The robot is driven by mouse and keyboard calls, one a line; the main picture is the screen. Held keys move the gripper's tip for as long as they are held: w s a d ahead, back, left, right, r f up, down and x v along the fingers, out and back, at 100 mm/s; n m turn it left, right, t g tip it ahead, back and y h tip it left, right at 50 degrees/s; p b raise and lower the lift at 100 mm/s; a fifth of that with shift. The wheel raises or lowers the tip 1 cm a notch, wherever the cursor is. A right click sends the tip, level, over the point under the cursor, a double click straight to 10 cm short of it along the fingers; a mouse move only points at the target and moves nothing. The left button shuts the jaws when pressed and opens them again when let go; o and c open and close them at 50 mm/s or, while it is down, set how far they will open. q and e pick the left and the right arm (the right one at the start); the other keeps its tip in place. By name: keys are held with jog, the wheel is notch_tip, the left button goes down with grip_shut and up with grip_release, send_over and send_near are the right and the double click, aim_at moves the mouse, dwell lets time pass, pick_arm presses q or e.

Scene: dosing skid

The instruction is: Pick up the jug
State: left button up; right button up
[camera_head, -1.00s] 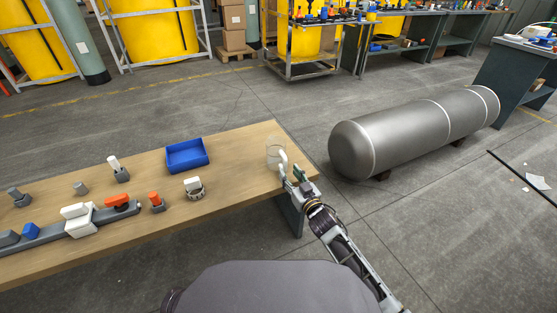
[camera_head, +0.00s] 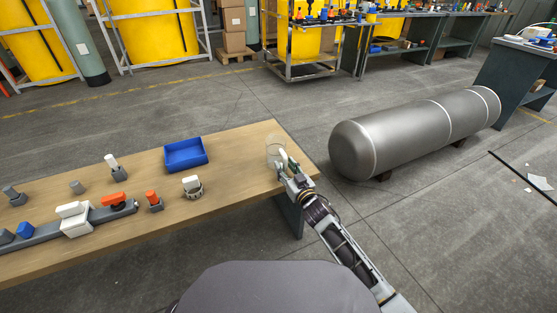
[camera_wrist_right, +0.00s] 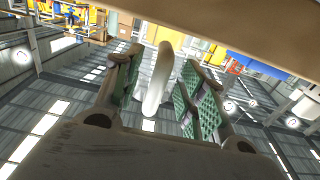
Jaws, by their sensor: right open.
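The jug (camera_head: 273,146) is a clear, see-through vessel with a white handle. It stands near the right end of the wooden table (camera_head: 235,205). My right gripper (camera_head: 288,168) is open at the handle side of the jug. In the right wrist view the white handle (camera_wrist_right: 157,82) shows between the two green-padded fingers of the gripper (camera_wrist_right: 155,90), with a gap to each side. The fingers partly hide the handle in the head view. My left gripper is not in view.
A blue tray (camera_head: 186,155) lies left of the jug. A white-topped fitting (camera_head: 193,187), orange-topped valves (camera_head: 153,201) and a grey rail (camera_head: 100,218) lie further left. A large grey tank (camera_head: 410,132) lies on the floor beyond the table's right end.

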jog(key=shift+w+a, duration=0.3)
jog(key=shift+w, duration=0.35)
grip_shut()
